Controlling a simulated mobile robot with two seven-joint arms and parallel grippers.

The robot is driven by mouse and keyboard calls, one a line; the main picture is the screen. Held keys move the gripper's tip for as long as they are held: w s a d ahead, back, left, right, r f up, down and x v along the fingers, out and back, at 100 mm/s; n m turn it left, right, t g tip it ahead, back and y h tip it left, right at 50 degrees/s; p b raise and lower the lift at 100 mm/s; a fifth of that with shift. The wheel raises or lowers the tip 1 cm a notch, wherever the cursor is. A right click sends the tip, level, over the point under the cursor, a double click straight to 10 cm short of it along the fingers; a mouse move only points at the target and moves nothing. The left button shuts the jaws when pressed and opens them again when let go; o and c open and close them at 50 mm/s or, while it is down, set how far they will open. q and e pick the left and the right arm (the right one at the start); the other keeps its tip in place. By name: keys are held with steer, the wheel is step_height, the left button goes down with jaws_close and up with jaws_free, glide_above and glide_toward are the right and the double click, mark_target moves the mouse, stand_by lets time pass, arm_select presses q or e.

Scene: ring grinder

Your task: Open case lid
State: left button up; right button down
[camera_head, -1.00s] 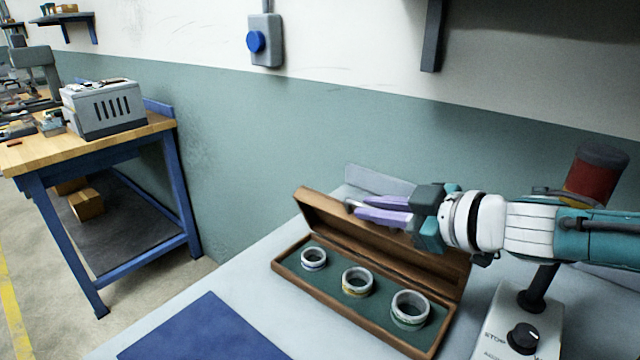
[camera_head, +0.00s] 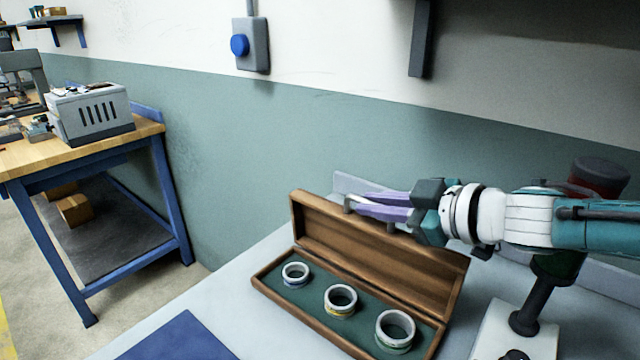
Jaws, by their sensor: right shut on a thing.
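The brown wooden case (camera_head: 290,308) lies on the grey table at the lower middle. Its lid (camera_head: 350,240) stands raised along the far edge, with its inner face showing. Three pale rings of different sizes sit on the green lining: small (camera_head: 295,281), middle (camera_head: 340,308) and large (camera_head: 394,340). My right gripper (camera_head: 368,208), with purple fingers, reaches in from the right at the lid's top edge and is shut on the lid. The exact contact at the fingertips is partly hidden. My left gripper is out of view.
A control box (camera_head: 515,335) with a dark post and a red-topped part stands right of the case, below my right arm. A blue mat (camera_head: 180,340) lies at the front left. The wall (camera_head: 240,170) rises close behind the table. A workbench (camera_head: 80,150) stands at left.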

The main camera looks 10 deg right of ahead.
steer(key=c, duration=0.9)
jaws_free()
steer(key=shift+r+p, duration=5.35)
steer(key=shift+r, duration=4.7)
